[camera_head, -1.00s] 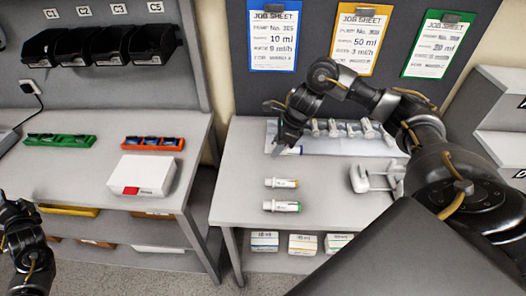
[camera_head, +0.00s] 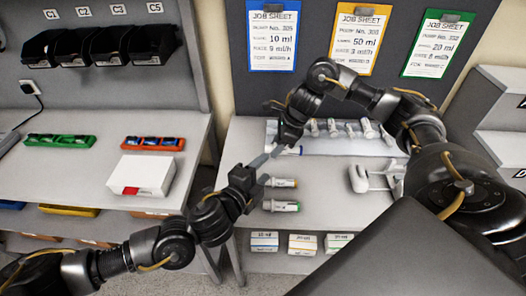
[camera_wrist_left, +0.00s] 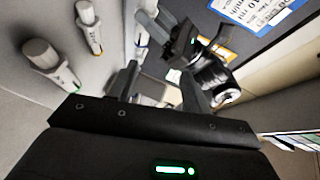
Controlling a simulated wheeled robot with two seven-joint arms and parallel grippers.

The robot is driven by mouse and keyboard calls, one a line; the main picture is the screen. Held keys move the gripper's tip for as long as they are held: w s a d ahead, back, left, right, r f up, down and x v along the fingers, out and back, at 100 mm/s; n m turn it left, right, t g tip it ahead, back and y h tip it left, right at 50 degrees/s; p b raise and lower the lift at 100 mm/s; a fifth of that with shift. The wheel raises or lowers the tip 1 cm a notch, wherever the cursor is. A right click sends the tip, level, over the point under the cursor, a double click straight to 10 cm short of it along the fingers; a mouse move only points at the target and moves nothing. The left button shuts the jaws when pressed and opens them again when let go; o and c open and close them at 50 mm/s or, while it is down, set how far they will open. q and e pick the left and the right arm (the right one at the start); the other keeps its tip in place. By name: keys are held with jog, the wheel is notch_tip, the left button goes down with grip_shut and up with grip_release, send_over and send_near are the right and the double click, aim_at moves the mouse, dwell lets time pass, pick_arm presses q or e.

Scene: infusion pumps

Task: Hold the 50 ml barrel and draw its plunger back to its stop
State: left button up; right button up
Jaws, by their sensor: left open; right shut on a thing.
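Three white barrels lie on the middle table: one with a blue end (camera_head: 295,150) at the back, one with an orange end (camera_head: 284,183), and one with a green end (camera_head: 286,206) at the front. I cannot read which is the 50 ml one. My right gripper (camera_head: 287,144) is shut on the blue-ended barrel, largely hiding it; its plunger is not clear. My left gripper (camera_head: 267,165) is open and empty, left of the orange-ended barrel, its fingers pointing toward the right gripper. In the left wrist view the blue-ended barrel (camera_wrist_left: 141,38) shows beyond my open fingers (camera_wrist_left: 162,78).
A grey tray (camera_head: 345,145) with several pale parts lies at the back of the table. A white stand (camera_head: 372,178) is at the right. Job sheets (camera_head: 358,42) hang behind. A white box (camera_head: 143,173) sits on the left bench. The table's front is clear.

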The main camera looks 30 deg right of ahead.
pick_arm(q)
jog(key=w+a+f+t+y, duration=0.1)
jog(key=w+a+f, duration=0.1)
jog(key=w+f, duration=0.25)
jog(key=x, duration=1.2)
jog(key=shift+w+a+r, duration=0.2)
jog(key=shift+w+r, duration=0.1)
jog(key=shift+w, duration=0.1)
jog(key=shift+c, duration=0.2)
